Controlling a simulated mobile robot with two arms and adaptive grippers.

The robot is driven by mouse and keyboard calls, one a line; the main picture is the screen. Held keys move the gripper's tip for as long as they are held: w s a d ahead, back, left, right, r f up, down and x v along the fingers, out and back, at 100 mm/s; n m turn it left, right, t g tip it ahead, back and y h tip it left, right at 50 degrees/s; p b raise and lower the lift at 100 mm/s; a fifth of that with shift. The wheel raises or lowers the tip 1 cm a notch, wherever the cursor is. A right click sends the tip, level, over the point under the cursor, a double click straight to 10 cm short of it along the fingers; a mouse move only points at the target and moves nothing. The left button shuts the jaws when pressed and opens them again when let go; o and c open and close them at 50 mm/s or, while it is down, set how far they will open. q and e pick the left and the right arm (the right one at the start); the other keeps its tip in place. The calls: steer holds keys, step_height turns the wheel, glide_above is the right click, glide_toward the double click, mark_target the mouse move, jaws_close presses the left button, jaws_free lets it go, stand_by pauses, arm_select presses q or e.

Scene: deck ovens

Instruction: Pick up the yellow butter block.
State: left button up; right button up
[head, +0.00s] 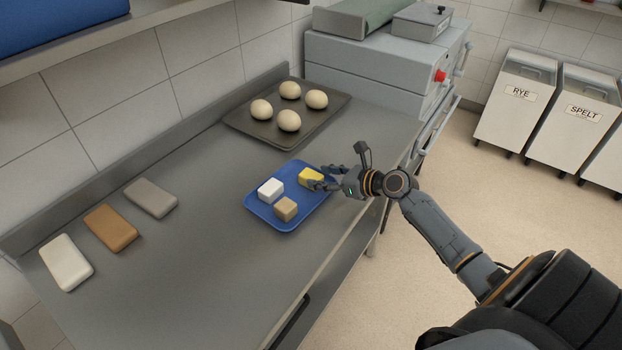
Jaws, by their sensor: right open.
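The yellow butter block (309,177) sits on the back right part of a blue tray (262,214) on the steel counter. A white block (270,190) and a tan block (286,209) share the tray. My right gripper (322,177) is at the right side of the yellow block, with its fingers open and pointing left. The fingers overlap the block's right part in the picture; I cannot tell whether they touch it. My left gripper is not in view.
A dark baking tray (247,128) with several dough balls lies behind the blue tray. White, brown and grey slabs (111,228) lie at the left. A grey machine (365,75) with a red button stands at the counter's far end. The counter's middle is clear.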

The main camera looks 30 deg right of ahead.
mark_target(312, 175)
steer(key=x, duration=0.4)
steer(key=shift+d+f, duration=0.15)
steer(key=shift+f, duration=0.05)
steer(key=shift+s+r, duration=0.1)
steer(key=shift+c, duration=1.3)
steer(key=c, duration=0.7)
steer(key=shift+r, duration=0.1)
